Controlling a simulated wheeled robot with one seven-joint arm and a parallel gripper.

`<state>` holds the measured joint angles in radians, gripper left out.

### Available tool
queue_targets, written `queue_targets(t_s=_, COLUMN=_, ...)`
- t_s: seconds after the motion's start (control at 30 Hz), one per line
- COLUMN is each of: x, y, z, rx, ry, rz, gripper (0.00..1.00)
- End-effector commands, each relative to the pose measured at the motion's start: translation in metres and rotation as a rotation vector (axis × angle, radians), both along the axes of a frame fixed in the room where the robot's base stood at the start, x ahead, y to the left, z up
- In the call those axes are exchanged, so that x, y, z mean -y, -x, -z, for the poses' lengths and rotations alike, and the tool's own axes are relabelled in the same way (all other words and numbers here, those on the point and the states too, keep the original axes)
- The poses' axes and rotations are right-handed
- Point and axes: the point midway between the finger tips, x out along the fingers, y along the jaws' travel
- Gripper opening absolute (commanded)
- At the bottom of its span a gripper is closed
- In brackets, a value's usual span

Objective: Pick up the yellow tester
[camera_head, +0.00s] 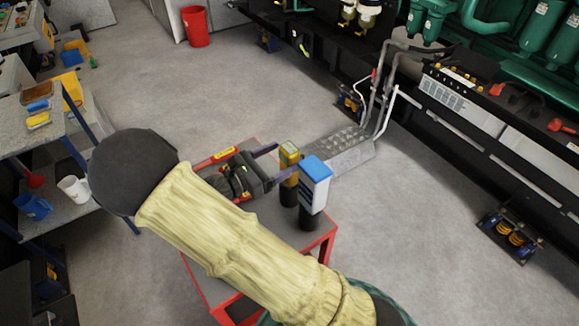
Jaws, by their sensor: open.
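My arm hides much of the table.
The red-framed table (325,238) shows around my arm; a red-and-yellow level (221,156) lies at its far left. A ribbed metal step (345,150) and pipes stand behind. A bench (45,140) with mugs is at left. A red bin (196,26) stands far back on open floor.

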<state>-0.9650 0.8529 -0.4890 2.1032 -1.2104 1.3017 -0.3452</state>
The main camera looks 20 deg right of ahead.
Motion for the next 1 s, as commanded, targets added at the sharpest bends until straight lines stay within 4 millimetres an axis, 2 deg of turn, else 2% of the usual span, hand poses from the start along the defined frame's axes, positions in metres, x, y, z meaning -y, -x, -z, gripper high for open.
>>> queue_targets(t_s=0.17, x=0.005, y=-0.001, z=0.0, rx=-0.001, ry=0.001, rz=0.001, gripper=0.73)
queue_targets(t_s=0.5, x=0.047, y=-0.015, z=0.004, rx=0.0, ry=0.001, rz=0.002, gripper=0.73)
queue_targets(t_s=1.0, x=0.049, y=-0.016, z=0.004, rx=0.0, ry=0.0, rz=-0.001, gripper=0.73)
